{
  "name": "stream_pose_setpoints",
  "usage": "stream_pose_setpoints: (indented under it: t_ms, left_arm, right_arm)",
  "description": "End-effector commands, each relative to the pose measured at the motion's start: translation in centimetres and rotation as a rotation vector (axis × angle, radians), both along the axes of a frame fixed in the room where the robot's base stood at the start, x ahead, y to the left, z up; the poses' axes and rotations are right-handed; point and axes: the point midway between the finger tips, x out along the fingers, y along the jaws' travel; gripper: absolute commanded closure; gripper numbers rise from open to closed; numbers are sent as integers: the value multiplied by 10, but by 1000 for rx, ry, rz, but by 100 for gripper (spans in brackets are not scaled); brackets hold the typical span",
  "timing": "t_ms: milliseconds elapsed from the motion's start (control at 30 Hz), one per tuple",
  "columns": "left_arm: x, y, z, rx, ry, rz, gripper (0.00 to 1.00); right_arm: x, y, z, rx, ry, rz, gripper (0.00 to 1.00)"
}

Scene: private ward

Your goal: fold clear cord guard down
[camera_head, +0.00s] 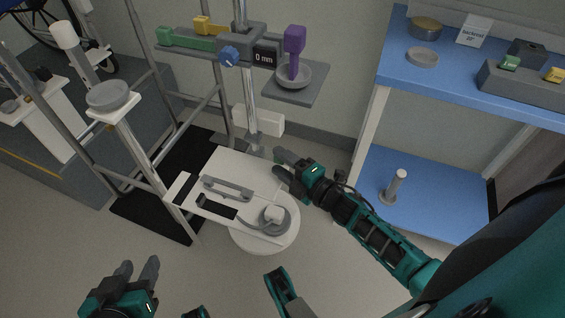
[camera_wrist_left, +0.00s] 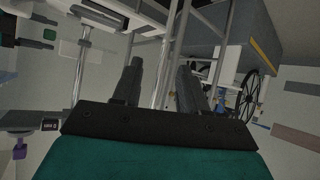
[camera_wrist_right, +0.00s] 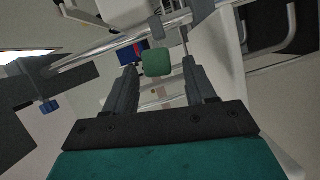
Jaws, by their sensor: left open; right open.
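A white board (camera_head: 235,166) sits low in the middle of the head view, bearing a grey bar, a dark slot and a round grey piece (camera_head: 268,226) with a white knob and cord. I cannot surely make out a clear guard. My right gripper (camera_head: 279,164) is open at the board's upper right corner. A small green block (camera_wrist_right: 157,62) shows between its fingertips in the right wrist view, with gaps on both sides; whether it belongs to the guard I cannot tell. My left gripper (camera_head: 138,268) is open and empty at lower left, away from the board.
A metal frame with poles (camera_head: 150,165) stands left of the board. Above hangs a bar with a "0 mm" display (camera_head: 265,54) and a grey dish (camera_head: 293,77). A blue-shelved unit (camera_head: 440,200) stands at right.

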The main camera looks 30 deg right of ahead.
Motion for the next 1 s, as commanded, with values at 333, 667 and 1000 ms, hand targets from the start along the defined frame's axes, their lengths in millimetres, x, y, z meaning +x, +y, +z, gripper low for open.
stream_pose_setpoints:
  t_ms: [333, 667, 1000]
  left_arm:
    - [1, 1, 14, -1, -11, 5, 57]
    - [0, 7, 15, 9, -9, 17, 57]
    - [-1, 9, 14, 14, -8, 17, 57]
  right_arm:
    - [-51, -18, 5, -1, 5, -1, 45]
    - [-109, -38, 8, -2, 2, 0, 45]
    - [-121, -43, 8, -1, 0, 0, 45]
